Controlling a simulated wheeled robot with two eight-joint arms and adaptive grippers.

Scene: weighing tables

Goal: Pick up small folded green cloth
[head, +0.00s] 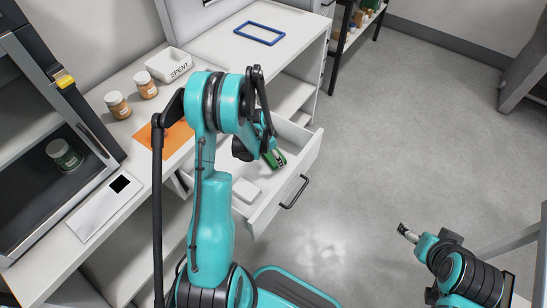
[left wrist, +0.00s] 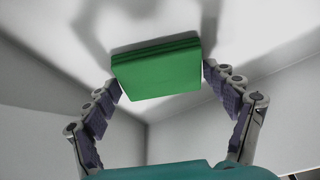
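The small folded green cloth (left wrist: 157,72) lies between the two fingertips of my left gripper (left wrist: 163,78) in the left wrist view. One fingertip is right beside each side edge of it, touching or almost touching; I cannot tell whether they squeeze it. In the head view my left gripper (head: 272,153) reaches down into the open white drawer (head: 262,210), with the green cloth (head: 279,159) at its tips, partly hidden by the fingers. My right gripper (head: 405,232) is empty over the floor at the lower right; its fingers are too small to judge.
A white box (head: 246,190) lies in the drawer beside my left arm. On the counter are a blue frame (head: 260,34), a SPENT tray (head: 169,65), two jars (head: 117,105) and an orange mat (head: 178,140). The drawer walls stand close around my left gripper.

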